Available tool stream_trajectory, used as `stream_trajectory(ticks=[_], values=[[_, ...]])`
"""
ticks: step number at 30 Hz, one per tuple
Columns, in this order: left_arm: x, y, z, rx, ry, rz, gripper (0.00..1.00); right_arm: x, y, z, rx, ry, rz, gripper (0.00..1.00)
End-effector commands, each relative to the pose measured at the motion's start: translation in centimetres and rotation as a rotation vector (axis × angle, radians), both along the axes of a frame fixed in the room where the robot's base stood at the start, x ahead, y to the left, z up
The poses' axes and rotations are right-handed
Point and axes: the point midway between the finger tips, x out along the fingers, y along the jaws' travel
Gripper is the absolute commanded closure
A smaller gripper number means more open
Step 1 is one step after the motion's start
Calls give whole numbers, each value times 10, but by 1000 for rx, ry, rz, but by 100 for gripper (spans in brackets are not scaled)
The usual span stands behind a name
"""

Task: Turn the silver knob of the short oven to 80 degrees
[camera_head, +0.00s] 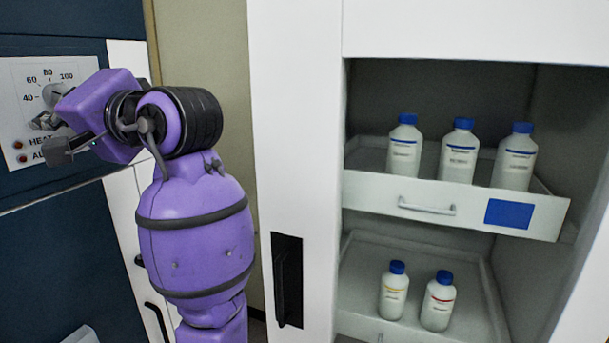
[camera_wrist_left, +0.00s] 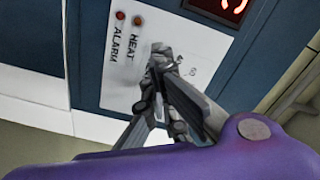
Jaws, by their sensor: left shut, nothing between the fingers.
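The short oven (camera_head: 50,250) is dark blue and stands at the left in the head view. Its pale control panel (camera_head: 20,78) carries a dial marked 40, 60, 80 and 100, plus HEAT and alarm lamps. The silver knob (camera_head: 52,93) shows at the dial, partly covered by my left wrist. My left gripper (camera_head: 42,122) is shut and empty, just in front of the lower part of the dial. In the left wrist view the fingertips (camera_wrist_left: 158,68) overlap the silver knob (camera_wrist_left: 168,60); I cannot tell whether they touch it. The knob's pointer angle is unclear. My right gripper is out of view.
A white cabinet (camera_head: 295,120) stands to the right of my left arm. Its open shelves hold several white bottles with blue caps (camera_head: 459,150). A red digital display (camera_wrist_left: 234,8) sits above the panel in the wrist view.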

Motion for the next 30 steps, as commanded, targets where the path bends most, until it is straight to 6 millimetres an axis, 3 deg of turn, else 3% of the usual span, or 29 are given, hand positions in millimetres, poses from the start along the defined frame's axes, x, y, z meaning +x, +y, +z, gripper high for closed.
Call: stream_trajectory(ticks=[10, 30], values=[[2, 2, -3, -2, 6, 2, 100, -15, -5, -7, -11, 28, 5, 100], [5, 1, 1, -1, 7, 2, 100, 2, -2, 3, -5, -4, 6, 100]])
